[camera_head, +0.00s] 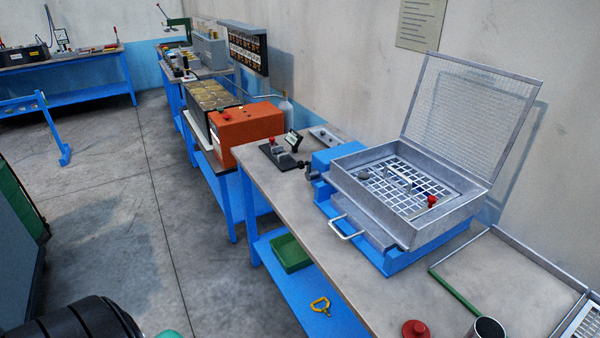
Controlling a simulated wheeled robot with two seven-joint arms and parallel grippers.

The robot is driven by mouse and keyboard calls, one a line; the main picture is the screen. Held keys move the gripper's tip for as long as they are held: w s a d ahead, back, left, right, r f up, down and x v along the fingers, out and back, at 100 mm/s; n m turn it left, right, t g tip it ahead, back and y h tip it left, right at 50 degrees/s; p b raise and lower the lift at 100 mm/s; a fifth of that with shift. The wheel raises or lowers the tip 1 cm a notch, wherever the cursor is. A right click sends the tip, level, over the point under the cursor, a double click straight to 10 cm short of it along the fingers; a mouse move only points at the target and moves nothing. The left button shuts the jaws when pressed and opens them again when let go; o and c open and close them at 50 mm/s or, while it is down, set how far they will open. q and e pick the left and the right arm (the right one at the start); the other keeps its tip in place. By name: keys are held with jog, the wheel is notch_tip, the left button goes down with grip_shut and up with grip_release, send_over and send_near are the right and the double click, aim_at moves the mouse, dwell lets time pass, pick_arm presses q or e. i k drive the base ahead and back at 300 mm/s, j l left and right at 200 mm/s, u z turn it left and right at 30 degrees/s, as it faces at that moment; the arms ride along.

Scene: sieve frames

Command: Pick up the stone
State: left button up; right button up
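A small grey rounded lump (363,176), which looks like the stone, sits on the left part of the white grid (385,204) inside the metal sieve box (345,190). It is small in view, so I cannot be sure that it is the stone and not a knob. A light handle (398,181) and a red knob (431,201) are also on the grid. The box's mesh lid (470,115) stands open at the back. Neither of my grippers is in view.
The sieve machine stands on a grey-topped table (480,285) with a blue frame. A red knob-like piece (416,328) and a metal cup (487,328) are at the near edge. A green tray (290,254) and yellow handle (320,304) lie on the lower shelf.

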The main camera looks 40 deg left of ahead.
aim_at(362, 175)
jog(key=u, duration=0.7)
jog(key=i+j+z, duration=0.1)
jog(key=j+z, duration=0.15)
jog(key=z, duration=0.15)
jog(key=i+j+z, duration=0.1)
jog(key=j+z, duration=0.5)
jog(key=z, duration=0.2)
